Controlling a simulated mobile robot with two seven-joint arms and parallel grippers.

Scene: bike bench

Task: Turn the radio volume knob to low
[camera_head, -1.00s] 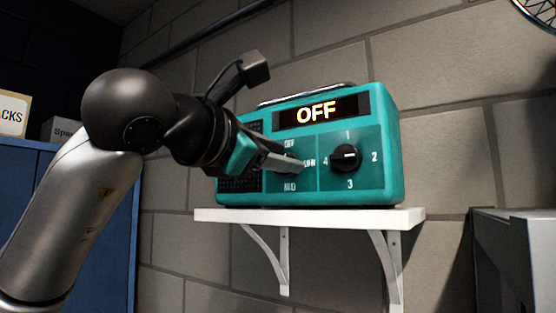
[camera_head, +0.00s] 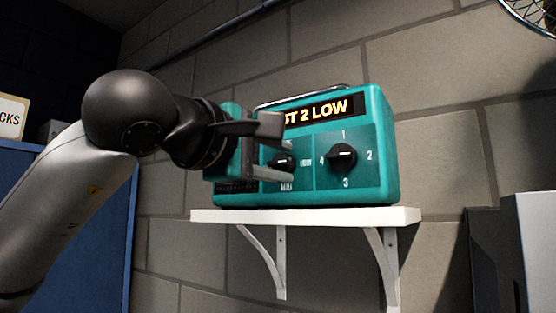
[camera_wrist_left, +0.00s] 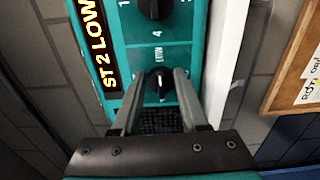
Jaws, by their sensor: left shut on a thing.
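The teal radio (camera_head: 380,115) stands on a white wall shelf. The volume knob (camera_head: 281,161) is the small black knob at the left of its front panel. In the left wrist view the volume knob (camera_wrist_left: 158,84) sits between the two fingers. My left gripper (camera_head: 286,166) is shut on it, fingers around the knob; the gripper covers part of the OFF, LOW, MID markings. The display (camera_head: 318,111) is lit and reads "ST 2 LOW", its left end hidden in the head view. The larger station knob (camera_head: 342,157) is to the right. My right gripper is out of view.
The white shelf (camera_head: 330,216) with brackets holds the radio against a block wall. A blue cabinet (camera_head: 70,240) is at left, a grey box-like unit (camera_head: 500,250) at right. The left wrist view shows a cork board (camera_wrist_left: 295,65).

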